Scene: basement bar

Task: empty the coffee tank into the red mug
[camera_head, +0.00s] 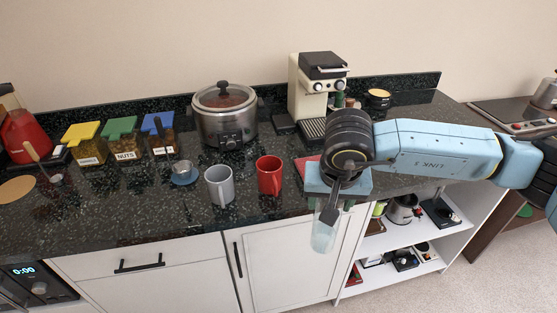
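The red mug (269,176) stands upright on the dark counter, with a grey mug (219,185) just left of it. My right gripper (331,212) points down at the counter's front edge, right of the red mug and apart from it. It appears shut on a clear, bluish container, seemingly the coffee tank (324,238), which hangs in front of the white cabinet. My gripper partly hides its top, and I cannot make out its contents. The cream coffee machine (306,88) stands at the back of the counter. My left gripper is not in view.
A steel cooker (224,117) stands behind the mugs. A small blue cup (184,173) and several lidded jars, one with a green lid (119,128), are to the left. A red flat item (305,165) lies partly behind my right gripper. The front counter left of the grey mug is mostly clear.

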